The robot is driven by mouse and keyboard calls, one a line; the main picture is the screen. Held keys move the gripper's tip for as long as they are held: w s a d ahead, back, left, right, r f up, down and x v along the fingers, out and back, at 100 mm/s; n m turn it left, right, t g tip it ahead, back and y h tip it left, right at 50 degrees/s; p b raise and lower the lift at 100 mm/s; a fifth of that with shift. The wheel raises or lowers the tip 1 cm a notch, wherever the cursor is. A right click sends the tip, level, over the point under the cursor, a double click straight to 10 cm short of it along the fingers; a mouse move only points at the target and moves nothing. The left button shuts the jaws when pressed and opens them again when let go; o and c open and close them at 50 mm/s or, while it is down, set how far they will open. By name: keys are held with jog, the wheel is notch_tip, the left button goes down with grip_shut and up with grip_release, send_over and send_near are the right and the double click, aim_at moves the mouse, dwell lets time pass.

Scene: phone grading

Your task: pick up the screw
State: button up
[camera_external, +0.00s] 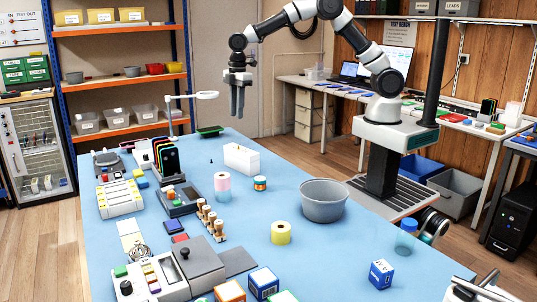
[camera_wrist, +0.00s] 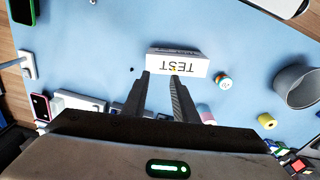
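A tiny dark piece (camera_external: 211,161), which may be the screw, is on the blue table left of a white box (camera_external: 241,159). It is too small to make out its shape. In the wrist view a dark dot (camera_wrist: 131,69) lies left of the white box marked TEST (camera_wrist: 178,65). My gripper (camera_external: 237,115) hangs above the far part of the table, fingers pointing down. In the wrist view its two fingers (camera_wrist: 160,76) are apart with nothing between them, so it is open and empty. The dark dot is just left of the fingertips in that view.
Pink (camera_external: 222,182) and orange-banded (camera_external: 260,183) rolls, a grey bin (camera_external: 324,200) and a yellow roll (camera_external: 281,233) stand on the blue table (camera_external: 300,260). A phone rack (camera_external: 166,156) and stamps (camera_external: 210,218) are at left. Bare table lies around the dark piece.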

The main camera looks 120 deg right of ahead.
jog(key=s+d+f+m+t+h+b, duration=0.1)
jog(key=s+d+f+m+t+b, duration=0.2)
jog(key=s+d, duration=0.5)
jog(key=s+d+f+m+h+b, duration=0.15)
jog(key=s+d+m, duration=0.35)
jog(key=d, duration=0.5)
jog(key=b+x, duration=0.2)
jog(key=x, duration=0.9)
jog(key=shift+a, duration=0.15)
jog(key=shift+b+x, duration=0.65)
jog(key=shift+x, duration=2.05)
jog(key=shift+a, duration=0.15)
grip_shut()
